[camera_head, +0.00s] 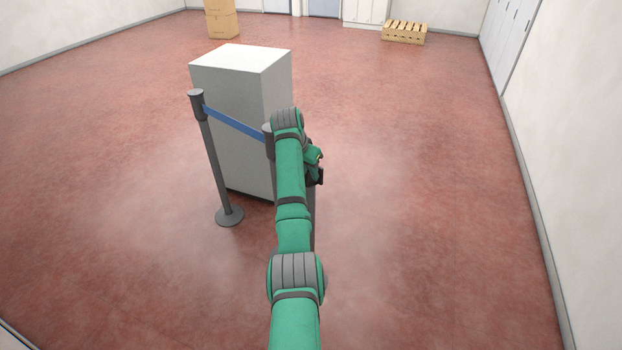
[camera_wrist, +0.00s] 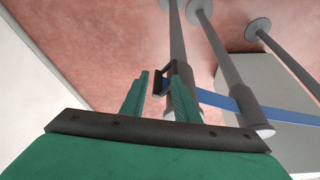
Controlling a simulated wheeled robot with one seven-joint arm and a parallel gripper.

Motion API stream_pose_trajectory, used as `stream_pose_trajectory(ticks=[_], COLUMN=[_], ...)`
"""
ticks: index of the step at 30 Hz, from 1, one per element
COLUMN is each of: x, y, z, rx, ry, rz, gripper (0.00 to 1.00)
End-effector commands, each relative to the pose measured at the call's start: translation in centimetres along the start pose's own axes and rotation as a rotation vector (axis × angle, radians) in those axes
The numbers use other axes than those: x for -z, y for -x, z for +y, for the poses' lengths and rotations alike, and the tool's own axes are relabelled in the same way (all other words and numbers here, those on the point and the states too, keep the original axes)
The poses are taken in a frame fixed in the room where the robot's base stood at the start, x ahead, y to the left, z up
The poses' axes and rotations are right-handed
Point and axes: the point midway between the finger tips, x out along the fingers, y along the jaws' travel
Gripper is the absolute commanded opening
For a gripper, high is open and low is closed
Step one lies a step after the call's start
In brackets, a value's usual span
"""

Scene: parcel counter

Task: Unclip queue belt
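The blue queue belt (camera_head: 233,123) runs from the left post (camera_head: 197,105) to a post top (camera_head: 267,133) partly hidden by my arm. In the wrist view the belt (camera_wrist: 217,100) crosses past a middle post (camera_wrist: 245,103) to a dark clip (camera_wrist: 159,83) beside the nearest post (camera_wrist: 177,37). My gripper (camera_wrist: 158,92) is open, its two green fingers apart. The clip shows between the fingertips in the picture; I cannot tell whether either finger touches it. In the head view my arm hides most of this end.
A tall pale cabinet (camera_head: 228,90) stands right behind the belt. Round post bases, such as the left one (camera_head: 229,216), rest on the red floor (camera_head: 430,200). Cardboard boxes (camera_head: 221,22) and a wooden crate (camera_head: 403,32) are far back. The floor to the right is clear.

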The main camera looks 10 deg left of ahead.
Motion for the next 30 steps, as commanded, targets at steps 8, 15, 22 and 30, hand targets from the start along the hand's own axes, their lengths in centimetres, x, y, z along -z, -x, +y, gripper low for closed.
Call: stream_pose_trajectory(ticks=[8, 15, 22, 30], x=[0.0, 0.0, -0.7, -5.7], y=[2.4, 2.5, 0.9, -8.7], z=[0.0, 0.0, 0.4, 3.1], rx=[0.000, 0.000, 0.006, 0.069], ry=[0.000, 0.000, 0.006, 0.055], rz=[0.000, -0.001, 0.003, 0.064], gripper=[0.28, 0.28, 0.28, 0.28])
